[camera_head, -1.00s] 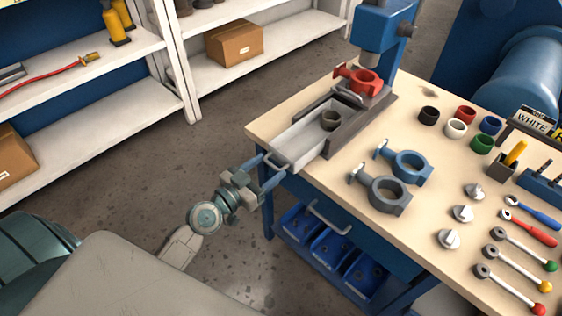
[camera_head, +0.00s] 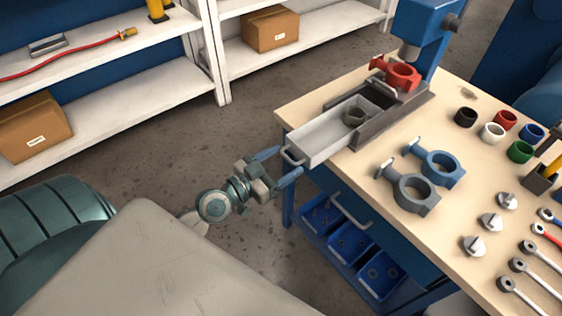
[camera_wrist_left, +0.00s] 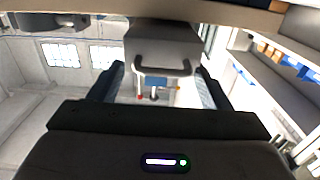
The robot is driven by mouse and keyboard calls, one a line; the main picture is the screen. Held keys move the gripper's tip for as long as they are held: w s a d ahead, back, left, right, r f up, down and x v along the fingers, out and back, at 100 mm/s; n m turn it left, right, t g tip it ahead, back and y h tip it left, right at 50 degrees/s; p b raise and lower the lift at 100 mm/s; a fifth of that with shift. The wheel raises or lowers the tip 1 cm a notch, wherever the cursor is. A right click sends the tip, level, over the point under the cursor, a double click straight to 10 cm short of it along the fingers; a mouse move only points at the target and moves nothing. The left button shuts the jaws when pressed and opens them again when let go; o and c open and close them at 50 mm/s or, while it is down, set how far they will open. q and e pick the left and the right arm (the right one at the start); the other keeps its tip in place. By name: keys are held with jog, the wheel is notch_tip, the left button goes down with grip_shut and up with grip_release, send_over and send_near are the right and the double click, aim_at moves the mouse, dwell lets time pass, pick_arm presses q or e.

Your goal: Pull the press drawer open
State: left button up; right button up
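The press drawer (camera_head: 327,142) is a long light-grey tray, pulled out of the dark press base (camera_head: 391,117) to the table's near left edge. A grey ring (camera_head: 355,117) sits in it. Its pale bar handle (camera_head: 291,157) faces my left gripper (camera_head: 280,164). That gripper is open, with its blue fingers spread at either side of the handle; I cannot tell whether they touch it. In the left wrist view the drawer front and handle (camera_wrist_left: 160,68) show between the spread fingers (camera_wrist_left: 161,86). My right gripper is not in view.
A blue press (camera_head: 425,25) with a red valve body (camera_head: 402,75) stands at the back. Blue (camera_head: 437,167) and grey (camera_head: 411,194) valve bodies lie right of the drawer. Blue bins (camera_head: 350,243) sit under the table. Floor between table and shelves is clear.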

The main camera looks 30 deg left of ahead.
pick_arm(q)
jog(key=b+v, duration=0.1)
jog(key=v, duration=0.9)
jog(key=shift+s+b, duration=0.3)
jog(key=shift+s, duration=0.05)
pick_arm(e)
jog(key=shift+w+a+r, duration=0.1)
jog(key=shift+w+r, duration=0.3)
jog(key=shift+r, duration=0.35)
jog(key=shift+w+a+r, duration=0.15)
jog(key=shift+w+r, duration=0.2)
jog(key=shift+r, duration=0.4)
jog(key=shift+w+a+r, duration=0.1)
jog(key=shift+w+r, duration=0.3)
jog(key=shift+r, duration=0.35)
pick_arm(q)
jog(key=shift+a, duration=0.15)
